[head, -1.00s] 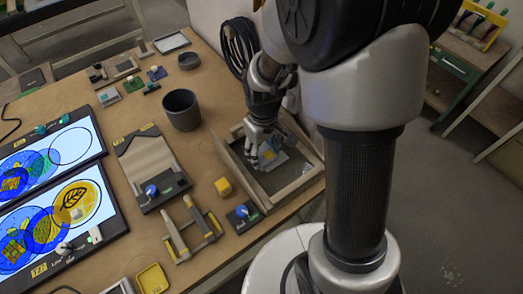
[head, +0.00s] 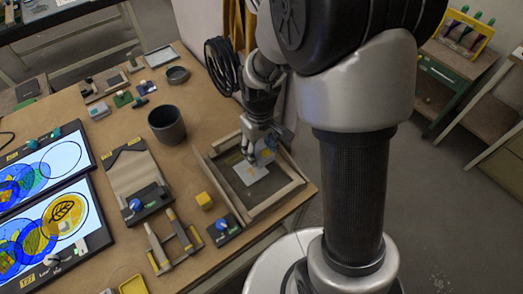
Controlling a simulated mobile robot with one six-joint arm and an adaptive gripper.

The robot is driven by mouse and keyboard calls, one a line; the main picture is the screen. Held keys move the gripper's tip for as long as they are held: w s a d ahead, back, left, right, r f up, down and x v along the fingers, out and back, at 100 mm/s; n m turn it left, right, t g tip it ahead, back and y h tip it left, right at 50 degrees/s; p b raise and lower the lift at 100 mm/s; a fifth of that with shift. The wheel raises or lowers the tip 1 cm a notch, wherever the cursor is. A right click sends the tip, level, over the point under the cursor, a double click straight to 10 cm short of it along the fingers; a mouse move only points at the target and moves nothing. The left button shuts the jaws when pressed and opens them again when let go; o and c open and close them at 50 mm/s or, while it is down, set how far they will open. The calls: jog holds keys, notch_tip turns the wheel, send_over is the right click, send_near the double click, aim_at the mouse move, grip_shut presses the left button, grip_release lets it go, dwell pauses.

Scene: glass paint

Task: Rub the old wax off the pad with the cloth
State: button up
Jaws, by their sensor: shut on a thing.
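My gripper (head: 250,158) points down inside a shallow wood-framed tray (head: 216,180) at the table's right edge. Its fingers are close together over a flat pale grey square (head: 249,174) lying on the tray's dark floor, which looks like the pad. A small yellow-orange patch shows beside the fingers. A blue-grey piece (head: 284,138) shows just right of the fingers and looks like the cloth, partly hidden by my gripper. I cannot tell whether it touches the pale square.
A dark grey cup (head: 167,124) stands left of the tray. Two lit panels (head: 55,228) with coloured circles lie at the left.

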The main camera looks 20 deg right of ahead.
jog(key=shift+r+p, duration=1.45)
jog(key=shift+r, duration=0.55)
jog(key=shift+d, duration=0.1)
